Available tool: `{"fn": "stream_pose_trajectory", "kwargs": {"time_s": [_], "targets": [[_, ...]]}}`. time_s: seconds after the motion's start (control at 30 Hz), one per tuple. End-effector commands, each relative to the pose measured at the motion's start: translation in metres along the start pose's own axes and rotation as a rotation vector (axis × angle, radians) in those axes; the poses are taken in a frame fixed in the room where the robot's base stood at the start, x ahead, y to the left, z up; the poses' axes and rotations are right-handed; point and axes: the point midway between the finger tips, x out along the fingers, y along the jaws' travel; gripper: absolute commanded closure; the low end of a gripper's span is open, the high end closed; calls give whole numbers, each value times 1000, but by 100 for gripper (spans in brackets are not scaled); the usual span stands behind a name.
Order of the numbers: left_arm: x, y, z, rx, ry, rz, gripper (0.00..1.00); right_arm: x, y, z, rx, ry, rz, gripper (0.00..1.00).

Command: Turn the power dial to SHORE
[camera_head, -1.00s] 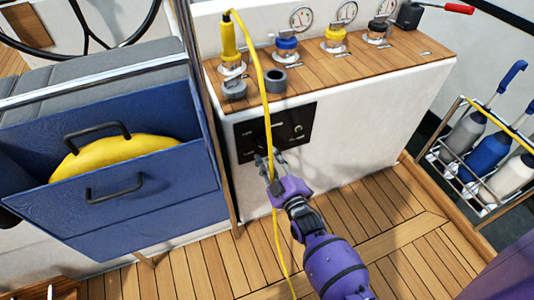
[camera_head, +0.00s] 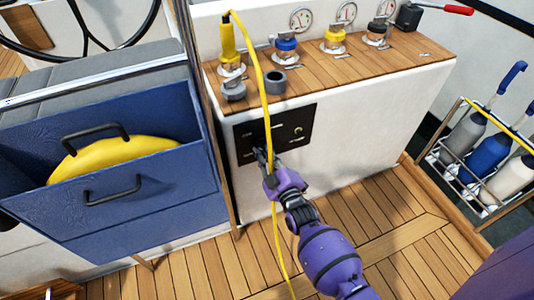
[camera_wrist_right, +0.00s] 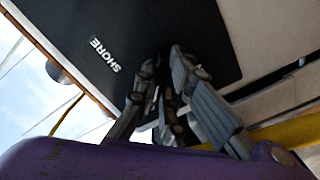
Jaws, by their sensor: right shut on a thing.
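The black power panel (camera_head: 289,117) is on the white cabinet front in the head view. My right gripper (camera_head: 261,157) is at the panel's lower left part, shut on the power dial, which the fingers hide there. In the right wrist view the gripper (camera_wrist_right: 165,78) has its fingers on both sides of the dark dial (camera_wrist_right: 170,103), mostly hidden between them. The white SHORE label (camera_wrist_right: 104,54) shows to the left of the fingers. The dial's pointing direction cannot be made out. My left gripper is not in view.
A yellow cable (camera_head: 261,75) hangs from the yellow plug (camera_head: 229,42) past the panel, close to my right gripper. Blue drawers (camera_head: 150,215) stand left, with a yellow round thing (camera_head: 120,155) inside. A wire bottle rack (camera_head: 440,160) is at right.

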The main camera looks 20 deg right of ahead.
Motion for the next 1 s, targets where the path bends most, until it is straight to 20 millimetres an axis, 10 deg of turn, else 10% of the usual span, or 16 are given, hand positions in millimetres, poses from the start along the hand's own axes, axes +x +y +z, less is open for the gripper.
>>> {"fn": "stream_pose_trajectory", "kwargs": {"time_s": [1.0], "targets": [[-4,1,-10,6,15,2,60,0,-4,-1,697,0,0,100]]}}
